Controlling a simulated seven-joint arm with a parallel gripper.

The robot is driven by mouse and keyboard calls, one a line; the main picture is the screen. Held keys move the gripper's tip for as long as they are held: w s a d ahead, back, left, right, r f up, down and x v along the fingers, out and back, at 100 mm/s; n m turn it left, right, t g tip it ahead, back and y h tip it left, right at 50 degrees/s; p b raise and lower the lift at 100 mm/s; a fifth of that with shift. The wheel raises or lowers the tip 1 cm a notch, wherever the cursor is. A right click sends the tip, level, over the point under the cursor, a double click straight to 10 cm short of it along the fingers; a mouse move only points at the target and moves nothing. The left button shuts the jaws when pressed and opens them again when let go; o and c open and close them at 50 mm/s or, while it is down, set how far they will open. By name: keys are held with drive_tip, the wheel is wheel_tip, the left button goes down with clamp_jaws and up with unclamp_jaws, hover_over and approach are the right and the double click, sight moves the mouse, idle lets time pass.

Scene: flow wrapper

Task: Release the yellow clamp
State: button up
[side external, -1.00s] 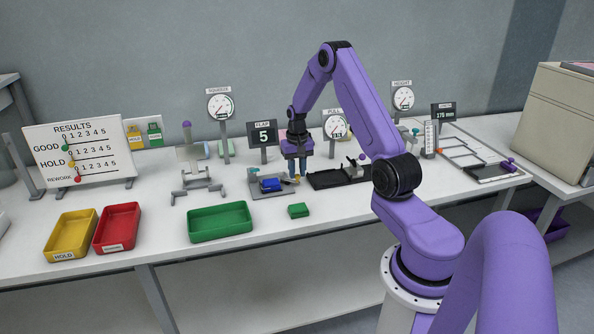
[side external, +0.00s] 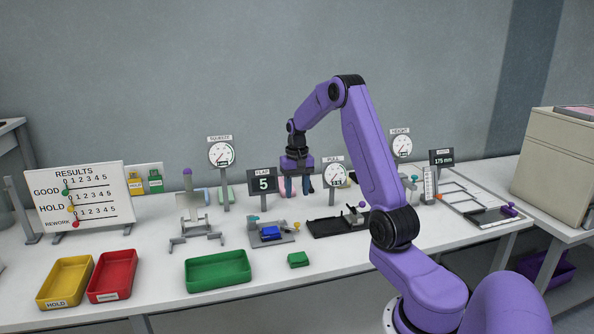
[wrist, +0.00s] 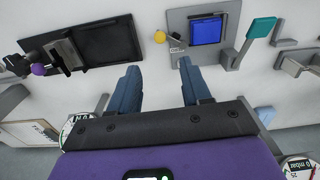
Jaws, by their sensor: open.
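The yellow clamp's round knob (side external: 296,224) stands at the right end of a grey fixture (side external: 284,240). A blue pack (side external: 271,233) lies in that fixture. In the wrist view the yellow knob (wrist: 159,37) is just beyond the space between my fingertips, left of the blue pack (wrist: 206,31). My gripper (side external: 298,192) is raised above and behind the fixture in the side view. It is open and empty, with its two blue fingers (wrist: 158,68) apart and clear of the knob. I cannot tell whether the clamp still presses on anything.
A black tray fixture (side external: 322,229) with a purple knob lies right of the grey fixture. A FLAP display (side external: 263,184) and PULL gauge (side external: 335,175) stand behind. A small green block (side external: 298,259) and green bin (side external: 217,271) lie in front. Bare table shows around them.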

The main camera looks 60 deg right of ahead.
wheel_tip(320, 180, up, 7)
idle(0.3)
drive_tip(key=shift+a+f, duration=0.1)
drive_tip(key=shift+f, duration=0.05)
drive_tip(key=s+a+r+n, duration=0.2)
drive_tip(key=a+n, duration=0.6)
drive_tip(key=a, duration=1.5)
drive_tip(key=s+a+n, duration=0.6)
drive_tip(key=s+a, duration=0.4)
drive_tip(key=a, duration=0.1)
drive_tip(key=s+a+f+n, duration=0.1)
drive_tip(key=s+n, duration=0.2)
drive_tip(key=s, duration=0.5)
drive_tip(key=s+a+f+n, duration=0.1)
drive_tip(key=s+n, duration=0.3)
drive_tip(key=s, duration=0.4)
drive_tip(key=shift+s+a+f, duration=0.2)
drive_tip(key=shift+a+f, duration=0.15)
drive_tip(key=shift+f, duration=0.2)
